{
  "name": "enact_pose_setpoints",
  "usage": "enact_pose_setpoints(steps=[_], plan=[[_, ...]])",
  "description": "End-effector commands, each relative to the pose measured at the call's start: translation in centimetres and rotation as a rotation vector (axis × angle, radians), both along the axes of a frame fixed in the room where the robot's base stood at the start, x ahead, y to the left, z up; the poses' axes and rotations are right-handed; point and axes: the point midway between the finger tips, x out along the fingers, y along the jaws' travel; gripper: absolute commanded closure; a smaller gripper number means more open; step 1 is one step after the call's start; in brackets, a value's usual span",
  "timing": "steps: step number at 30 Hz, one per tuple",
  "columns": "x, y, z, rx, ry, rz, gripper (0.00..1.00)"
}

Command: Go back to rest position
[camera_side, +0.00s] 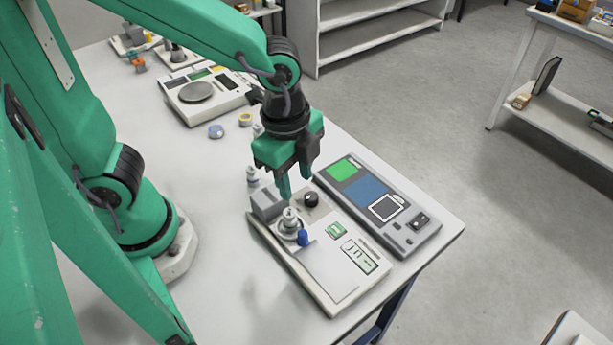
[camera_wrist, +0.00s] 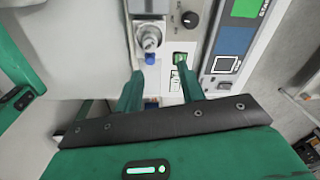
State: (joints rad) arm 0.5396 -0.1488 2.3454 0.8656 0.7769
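My gripper (camera_side: 294,184) is above the pale weighing instrument (camera_side: 330,271) near the front of the table. Its two green fingers are apart, with nothing held between them. They also show apart and empty in the wrist view (camera_wrist: 159,76). A silver metal weight (camera_side: 289,219) stands upright on a small round pan of the instrument, below the fingertips. It shows in the wrist view too (camera_wrist: 150,38). A small blue piece (camera_side: 303,238) is beside the weight. My arm is stretched out over the table.
A grey device with green and blue panels (camera_side: 366,189) lies right of the instrument. A scale with a round pan (camera_side: 196,92) stands farther back. Small round items (camera_side: 216,131) lie between. Shelves (camera_side: 362,14) stand behind. The table's left front part is clear.

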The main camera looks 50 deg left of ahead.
Motion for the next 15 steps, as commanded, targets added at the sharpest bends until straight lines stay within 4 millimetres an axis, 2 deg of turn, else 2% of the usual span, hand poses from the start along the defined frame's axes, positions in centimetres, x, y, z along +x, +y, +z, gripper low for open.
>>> enact_pose_setpoints(steps=[7,15], plan=[[0.7,4.9,3.6,-0.087,-0.103,0.398,0.61],[-0.1,10.1,6.9,-0.196,-0.213,0.834,0.61]])
